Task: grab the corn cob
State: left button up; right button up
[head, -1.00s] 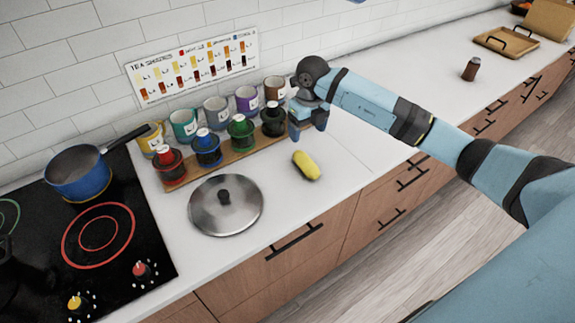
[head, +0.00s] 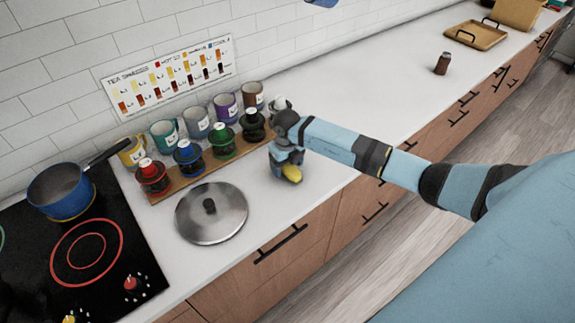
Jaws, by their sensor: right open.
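The yellow corn cob (head: 291,174) lies on the white counter, right of the steel pot lid. My right gripper (head: 284,167) is open and right over it, with its fingers down around the cob. The gripper hides the cob's far part, and only its near end shows. I cannot tell whether the fingers touch it. My left gripper is not in view.
The steel lid (head: 211,212) lies left of the cob. A wooden rack (head: 196,183) with several coloured jars and a row of mugs stands behind. A blue pot (head: 62,192) sits on the black stove at left. The counter is clear toward the brown shaker (head: 442,64).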

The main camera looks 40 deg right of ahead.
jog(key=shift+f, duration=0.4)
jog(key=shift+c, duration=0.4)
jog(key=c, duration=1)
